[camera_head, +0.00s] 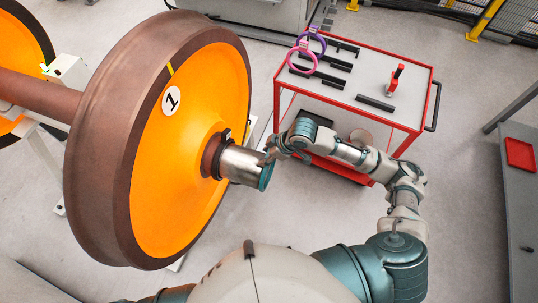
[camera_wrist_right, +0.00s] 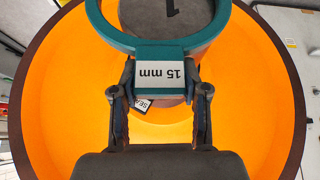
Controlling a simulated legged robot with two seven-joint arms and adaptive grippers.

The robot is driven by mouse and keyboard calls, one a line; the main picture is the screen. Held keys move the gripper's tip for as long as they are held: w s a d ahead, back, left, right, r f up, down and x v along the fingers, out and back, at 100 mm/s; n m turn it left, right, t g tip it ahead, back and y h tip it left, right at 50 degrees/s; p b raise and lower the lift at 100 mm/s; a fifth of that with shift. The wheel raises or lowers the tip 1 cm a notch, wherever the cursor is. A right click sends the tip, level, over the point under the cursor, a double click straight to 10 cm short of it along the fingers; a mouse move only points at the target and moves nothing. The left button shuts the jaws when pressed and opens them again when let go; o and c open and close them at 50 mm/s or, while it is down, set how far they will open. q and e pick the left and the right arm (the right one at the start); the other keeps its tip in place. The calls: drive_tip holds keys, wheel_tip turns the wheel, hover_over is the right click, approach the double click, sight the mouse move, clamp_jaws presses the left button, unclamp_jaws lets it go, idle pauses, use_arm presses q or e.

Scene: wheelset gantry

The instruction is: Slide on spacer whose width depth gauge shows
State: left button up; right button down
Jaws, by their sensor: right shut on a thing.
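A teal spacer ring (camera_head: 266,176) is at the free end of the bare steel axle journal (camera_head: 240,165). I cannot tell whether it is around the journal end or just in front of it. My right gripper (camera_head: 271,156) is shut on the ring's tab, labelled "15 mm", which shows in the right wrist view (camera_wrist_right: 160,72). The journal's grey end face (camera_wrist_right: 165,14) shows through the ring. A purple spacer (camera_head: 313,41) and a pink spacer (camera_head: 301,60) stand in black holders on the cart. I cannot make out a depth gauge or its reading. My left gripper is out of view.
The orange wheel (camera_head: 185,200), marked 1, stands behind the journal. The red cart (camera_head: 352,43) at the upper right carries black holders and a red upright tool (camera_head: 394,78). A grey bench (camera_head: 524,215) with a red tray (camera_head: 520,154) is at the right edge.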

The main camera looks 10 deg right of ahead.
sight(222, 149)
drive_tip(key=shift+s+a+r, duration=0.15)
drive_tip(key=shift+a+r, duration=0.15)
drive_tip(key=shift+a, duration=0.3)
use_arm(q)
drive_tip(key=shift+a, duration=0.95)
use_arm(e)
drive_tip(key=shift+a, duration=0.15)
drive_tip(key=shift+s+a+m+t, duration=0.1)
drive_tip(key=shift+s+m+t, duration=0.15)
drive_tip(key=shift+m, duration=0.25)
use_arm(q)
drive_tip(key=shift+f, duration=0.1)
use_arm(e)
drive_tip(key=shift+f, duration=0.1)
drive_tip(key=shift+w+a, duration=0.1)
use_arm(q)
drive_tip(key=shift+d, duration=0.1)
use_arm(e)
drive_tip(key=shift+d+m, duration=0.2)
drive_tip(key=shift+m, duration=0.1)
drive_tip(key=shift+a, duration=0.15)
drive_tip(key=shift+w+a, duration=1.2)
drive_tip(key=shift+a, duration=0.65)
drive_tip(key=shift+w+a, duration=1.2)
drive_tip(key=shift+a, duration=0.65)
drive_tip(key=shift+w+a, duration=1.2)
drive_tip(key=shift+a, duration=0.65)
